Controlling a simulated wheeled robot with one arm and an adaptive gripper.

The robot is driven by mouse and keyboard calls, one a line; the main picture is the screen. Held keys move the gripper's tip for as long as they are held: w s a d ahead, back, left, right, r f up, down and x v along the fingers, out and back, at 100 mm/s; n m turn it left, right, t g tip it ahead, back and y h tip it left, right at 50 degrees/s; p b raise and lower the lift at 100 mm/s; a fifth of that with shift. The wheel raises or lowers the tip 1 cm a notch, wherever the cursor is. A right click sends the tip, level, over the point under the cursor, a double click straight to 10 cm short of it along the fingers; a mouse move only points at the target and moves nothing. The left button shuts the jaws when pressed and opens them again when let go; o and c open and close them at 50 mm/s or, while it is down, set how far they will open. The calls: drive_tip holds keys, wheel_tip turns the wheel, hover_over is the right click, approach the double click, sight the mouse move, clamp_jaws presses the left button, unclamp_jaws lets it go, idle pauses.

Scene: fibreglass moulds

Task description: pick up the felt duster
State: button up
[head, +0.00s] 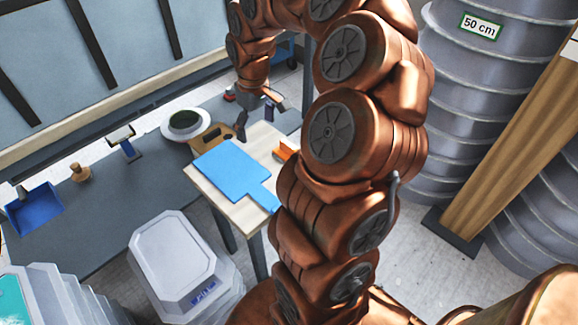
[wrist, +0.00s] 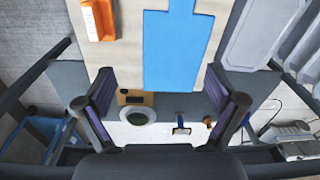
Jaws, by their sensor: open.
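I cannot tell for certain which thing is the felt duster. An orange block with a pale patch (head: 285,152) is the likeliest; it lies on the small wooden table (head: 236,212), partly hidden by my arm. In the wrist view the orange block (wrist: 97,20) is at the upper left, near the table edge. A blue cut-out sheet (head: 233,170) lies flat beside it; it also shows in the wrist view (wrist: 175,50). My gripper (head: 258,112) is open and empty, over the table's far end. In the wrist view its dark fingers (wrist: 160,92) are wide apart, and the block is beyond them.
On the grey bench (head: 120,205) are a tan holed board (head: 208,137), a pale round dish (head: 186,123), a blue-handled tool (head: 123,141), a wooden knob (head: 78,173) and a blue bin (head: 35,208). Stacked grey moulds (head: 475,100) and lidded tubs (head: 175,255) stand around.

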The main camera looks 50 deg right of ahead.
drive_tip(key=m+b, duration=0.1)
drive_tip(key=b, duration=0.3)
hover_over(289, 152)
drive_tip(key=w+d, duration=0.1)
drive_tip(key=w, duration=0.1)
drive_tip(key=f, duration=1)
drive_tip(key=shift+s, duration=0.25)
drive_tip(key=shift+d+f, duration=0.15)
drive_tip(key=shift+f, duration=0.25)
drive_tip(key=shift+s+f, duration=0.2)
drive_tip(key=shift+f, duration=3.25)
drive_tip(key=c, duration=1.3)
